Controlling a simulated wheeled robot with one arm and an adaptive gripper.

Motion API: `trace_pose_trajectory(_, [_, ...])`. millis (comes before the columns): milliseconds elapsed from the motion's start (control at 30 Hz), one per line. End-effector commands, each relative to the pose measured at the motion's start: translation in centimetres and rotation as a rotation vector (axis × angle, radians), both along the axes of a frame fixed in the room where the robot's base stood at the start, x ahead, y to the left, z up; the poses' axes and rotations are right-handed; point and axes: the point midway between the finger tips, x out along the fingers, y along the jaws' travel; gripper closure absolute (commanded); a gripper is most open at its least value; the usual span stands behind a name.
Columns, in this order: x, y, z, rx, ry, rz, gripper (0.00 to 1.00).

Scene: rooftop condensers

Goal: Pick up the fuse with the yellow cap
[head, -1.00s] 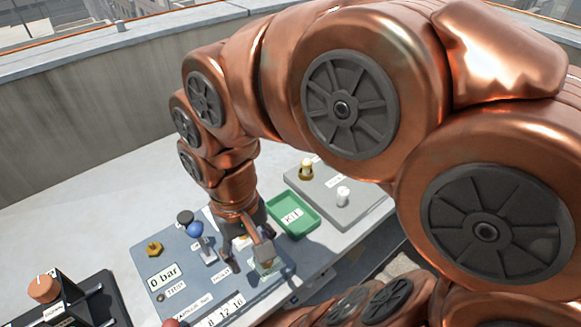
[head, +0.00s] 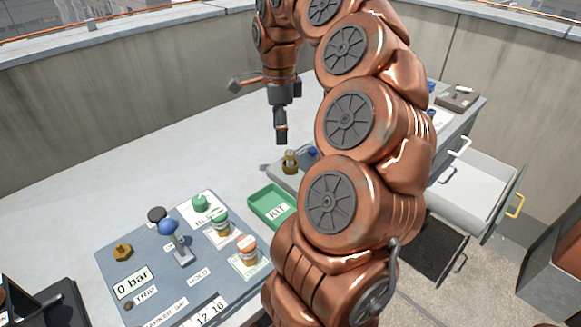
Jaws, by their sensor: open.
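A fuse with a yellowish cap (head: 290,160) stands upright on a grey board behind the green tray, in the head view. My gripper (head: 279,130) hangs pointing down just above it and slightly to its left in the picture. The gripper is open and empty. One dark finger spreads to the left and another points down. Whether it touches the fuse cannot be told from here. My own arm hides the right part of the grey board.
A green KIT tray (head: 270,211) lies in front of the fuse. The left panel carries a green-capped piece (head: 220,221), an orange-capped piece (head: 247,248), a blue-knobbed lever (head: 168,227) and labels. An open drawer (head: 478,185) stands out at right. The back-left tabletop is clear.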

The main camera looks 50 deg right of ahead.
Motion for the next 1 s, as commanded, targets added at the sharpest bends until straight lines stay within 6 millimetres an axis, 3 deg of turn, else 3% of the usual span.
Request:
trace_pose_trajectory(100, [-0.4,-2.0,-0.7,0.002,0.001,-0.121,0.42])
trace_pose_trajectory(200, [-0.6,-2.6,-1.1,0.002,0.006,-0.163,0.42])
trace_pose_trajectory(667, [-0.8,-2.5,-3.9,0.003,0.006,-0.165,0.42])
trace_pose_trajectory(1000, [-1.1,-2.0,-7.5,0.004,0.008,-0.165,0.42])
